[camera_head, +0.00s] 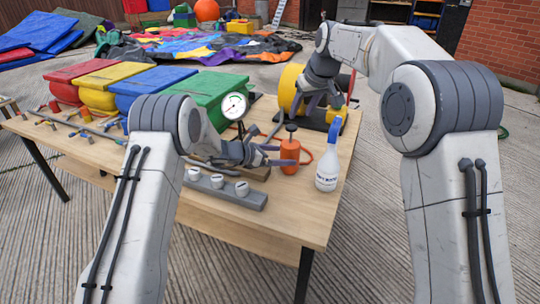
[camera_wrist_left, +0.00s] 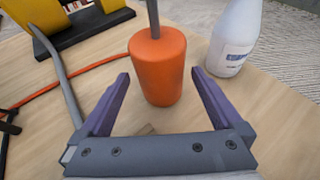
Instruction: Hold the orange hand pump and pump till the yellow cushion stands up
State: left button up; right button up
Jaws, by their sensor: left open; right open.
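The orange hand pump (camera_head: 290,157) stands upright on the wooden table, with a dark handle on top. In the left wrist view the pump (camera_wrist_left: 157,68) has a grey rod rising out of frame. My left gripper (camera_head: 284,155) is open, its purple fingers either side of the pump's orange body; in the left wrist view its fingertips (camera_wrist_left: 160,76) show gaps to the pump. A yellow cushion-like block (camera_head: 112,84) sits between red and blue ones on the table. My right gripper (camera_head: 322,98) is open, above and behind the pump, in front of the yellow blower.
A white spray bottle (camera_head: 327,165) stands right of the pump. A grey bar with white knobs (camera_head: 222,189) lies in front, and a gauge (camera_head: 235,106) stands behind my left wrist. The yellow blower (camera_head: 290,87) and an orange hose (camera_wrist_left: 75,86) are nearby.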

pick_arm(q)
jog(key=shift+x, duration=1.85)
grip_shut()
